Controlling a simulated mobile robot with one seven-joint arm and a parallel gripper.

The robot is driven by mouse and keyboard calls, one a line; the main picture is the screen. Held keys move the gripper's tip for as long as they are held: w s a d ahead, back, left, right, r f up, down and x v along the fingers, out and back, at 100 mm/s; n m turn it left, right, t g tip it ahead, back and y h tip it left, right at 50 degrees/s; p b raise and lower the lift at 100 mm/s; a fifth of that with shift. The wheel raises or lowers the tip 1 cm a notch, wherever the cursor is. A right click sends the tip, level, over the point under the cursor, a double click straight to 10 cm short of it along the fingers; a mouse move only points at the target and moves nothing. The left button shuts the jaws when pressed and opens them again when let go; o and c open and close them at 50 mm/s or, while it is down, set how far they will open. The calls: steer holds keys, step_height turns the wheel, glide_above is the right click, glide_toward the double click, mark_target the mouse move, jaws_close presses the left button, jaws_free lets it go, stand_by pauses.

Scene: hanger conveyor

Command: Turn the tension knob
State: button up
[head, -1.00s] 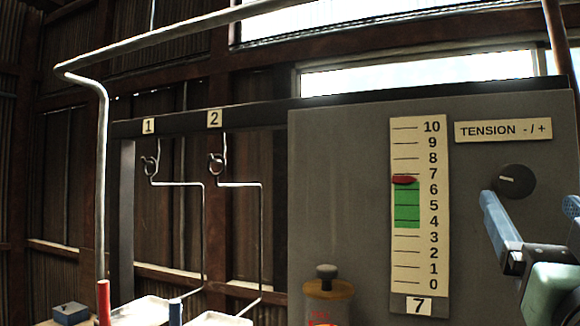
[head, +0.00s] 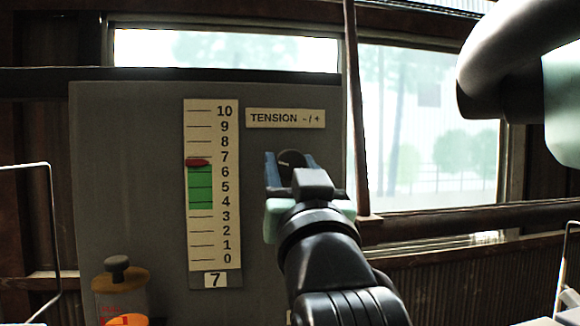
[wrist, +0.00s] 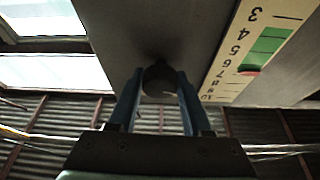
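The tension knob (head: 291,157) is dark and round with a pale mark on its left part, on the grey panel below the "TENSION - / +" label (head: 286,118). My gripper (head: 291,172) is at the knob, with one blue finger on each side of it. The wrist view also shows the knob (wrist: 159,79) between the fingertips; I cannot tell whether they touch it. My gripper hides the knob's lower part in the head view. The scale (head: 213,240) runs 0 to 10. Its red pointer (head: 197,162) stands between 6 and 7, above the green band (head: 200,188). A card (head: 215,280) below reads 7.
A canister with a dark cap (head: 118,265) stands in front of the panel at lower left. Bent wire hangers (head: 52,215) show at the left edge. A brown post (head: 355,130) and windows are right of the panel. The panel face around the knob is clear.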

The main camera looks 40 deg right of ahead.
jaws_close()
steer(key=shift+n, duration=0.5)
steer(key=n+t+y+b, duration=0.1)
steer(key=n+y, duration=0.1)
steer(key=n, duration=0.2)
steer(key=shift+s+d+f+b, duration=0.1)
steer(key=shift+d+b, duration=0.05)
steer(key=shift+b, duration=0.2)
steer(key=n+y+b, duration=0.1)
steer(key=n+y, duration=0.1)
steer(key=n, duration=0.1)
steer(key=n+y+b, duration=0.1)
steer(key=n+y, duration=0.1)
steer(key=n, duration=0.2)
steer(key=shift+t, duration=0.3)
steer(key=shift+n, duration=0.4)
steer(key=o, duration=0.7)
jaws_free()
